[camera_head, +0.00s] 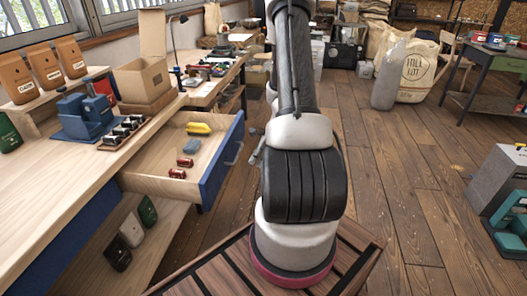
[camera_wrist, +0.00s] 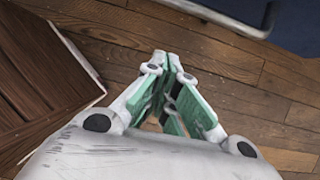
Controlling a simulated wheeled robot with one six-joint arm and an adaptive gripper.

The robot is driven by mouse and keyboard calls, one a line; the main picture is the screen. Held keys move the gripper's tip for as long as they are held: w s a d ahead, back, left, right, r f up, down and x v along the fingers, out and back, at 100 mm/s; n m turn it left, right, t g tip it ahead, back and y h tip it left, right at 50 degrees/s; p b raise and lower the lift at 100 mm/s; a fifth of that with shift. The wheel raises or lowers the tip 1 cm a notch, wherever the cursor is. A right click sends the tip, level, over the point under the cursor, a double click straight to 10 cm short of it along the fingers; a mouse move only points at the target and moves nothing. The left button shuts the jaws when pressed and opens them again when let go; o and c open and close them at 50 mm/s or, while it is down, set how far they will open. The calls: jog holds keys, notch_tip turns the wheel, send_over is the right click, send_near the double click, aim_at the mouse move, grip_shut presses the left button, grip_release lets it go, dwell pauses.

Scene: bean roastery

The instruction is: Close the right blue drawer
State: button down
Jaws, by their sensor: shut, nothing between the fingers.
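The right blue drawer (camera_head: 222,160) stands pulled out from the wooden workbench, left of my arm in the head view. Its blue front has a pale bar handle (camera_head: 234,154). Inside lie a yellow item (camera_head: 198,128), a grey-blue item (camera_head: 191,147) and small red items (camera_head: 181,163). In the wrist view, a dark blue panel (camera_wrist: 297,25) and a curved pale bar (camera_wrist: 222,16), which look like the drawer front and handle, are at the top. My gripper (camera_wrist: 172,85) is shut and empty over the floor, apart from them. My arm hides it in the head view.
The workbench (camera_head: 50,190) holds bags, a cardboard box (camera_head: 143,78) and a blue device (camera_head: 88,117). Another blue front (camera_head: 78,235) lies flush at the left. Wood floor right of my arm is clear up to a grey case (camera_head: 497,180).

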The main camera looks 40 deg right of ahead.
jog(key=shift+w+a+r, duration=0.3)
jog(key=shift+w+a, duration=0.25)
jog(key=shift+w, duration=0.2)
jog(key=shift+w+a+r, duration=0.25)
jog(key=shift+w+a, duration=0.3)
jog(key=shift+w, duration=0.15)
